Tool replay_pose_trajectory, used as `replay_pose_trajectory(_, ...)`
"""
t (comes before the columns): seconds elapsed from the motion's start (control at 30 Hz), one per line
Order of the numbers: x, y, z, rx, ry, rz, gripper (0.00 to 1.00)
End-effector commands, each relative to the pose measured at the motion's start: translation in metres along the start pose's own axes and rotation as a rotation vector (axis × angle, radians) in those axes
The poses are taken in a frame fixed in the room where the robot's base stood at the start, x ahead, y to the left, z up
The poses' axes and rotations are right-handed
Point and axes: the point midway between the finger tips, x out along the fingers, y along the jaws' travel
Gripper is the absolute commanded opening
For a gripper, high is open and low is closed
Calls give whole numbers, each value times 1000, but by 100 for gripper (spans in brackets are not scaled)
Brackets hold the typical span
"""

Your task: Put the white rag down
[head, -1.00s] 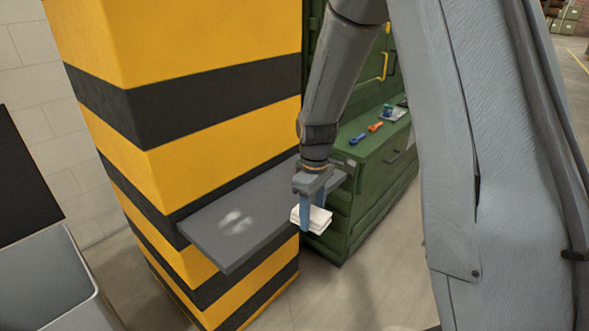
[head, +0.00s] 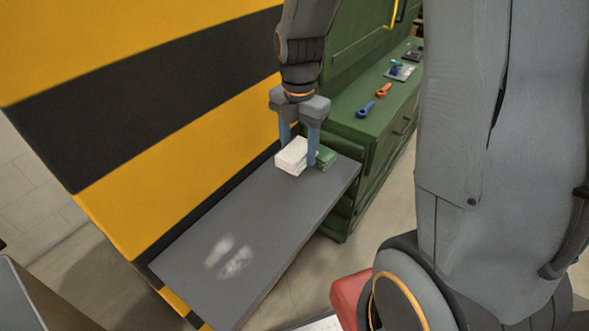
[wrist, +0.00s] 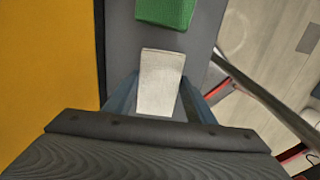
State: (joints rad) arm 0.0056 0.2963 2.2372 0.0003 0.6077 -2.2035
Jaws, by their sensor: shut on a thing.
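The white rag (head: 291,157) is a folded block between the fingers of my gripper (head: 300,150), at the far end of the grey shelf (head: 265,221). In the wrist view the rag (wrist: 159,84) sits between my two blue fingers (wrist: 160,100), with the shelf behind it. My gripper is shut on the rag. I cannot tell whether the rag touches the shelf. A green folded cloth (head: 325,157) lies on the shelf just beyond the rag, and it also shows in the wrist view (wrist: 165,12).
Two whitish smudges (head: 230,257) mark the near part of the shelf, which is otherwise clear. A yellow and black striped pillar (head: 150,130) borders the shelf on the left. A green cabinet (head: 365,130) with small tools on top stands behind it.

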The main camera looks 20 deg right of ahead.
Motion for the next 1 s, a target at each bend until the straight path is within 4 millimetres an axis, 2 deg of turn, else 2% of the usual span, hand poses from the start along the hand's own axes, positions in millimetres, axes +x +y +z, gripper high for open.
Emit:
replay_pose_trajectory(0.1,20,-1,-2,0,3,-5,22)
replay_pose_trajectory(0.2,33,0,-2,-1,3,-4,22)
replay_pose_trajectory(0.37,43,1,-2,-2,2,-2,22)
replay_pose_trajectory(0.63,75,1,-3,-2,2,-2,22)
replay_pose_trajectory(1.0,82,1,-2,-2,0,0,22)
